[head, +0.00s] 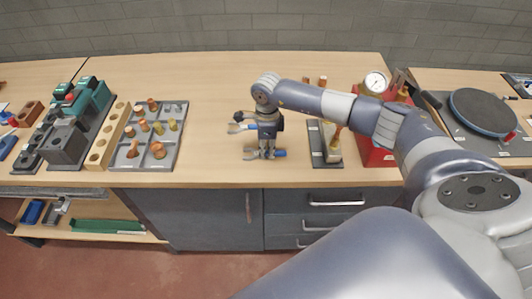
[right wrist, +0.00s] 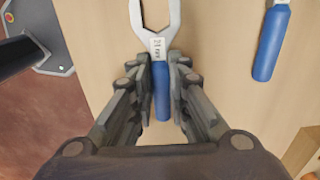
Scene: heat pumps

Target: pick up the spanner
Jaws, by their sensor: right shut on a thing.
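A spanner with a metal open jaw (right wrist: 154,14) and a blue handle lies between my right gripper's fingers in the right wrist view. It has a small white label below its jaw. In the head view this spanner (head: 250,154) is near the table's front edge, jaw to the left, handle to the right. My right gripper (head: 266,152) points down over it and is shut on its handle; the fingers (right wrist: 163,90) flank the blue grip. I cannot tell whether it touches the table. A second blue-handled spanner (right wrist: 271,42) lies apart, farther back in the head view (head: 236,128). My left gripper is not in view.
A grey tray with copper and brass fittings (head: 173,150) stands left, beside a wooden block with holes (head: 97,155) and green-and-grey pumps. A dark tray (head: 327,163) and a red box with a gauge (head: 374,83) stand right. The table's middle-left is clear.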

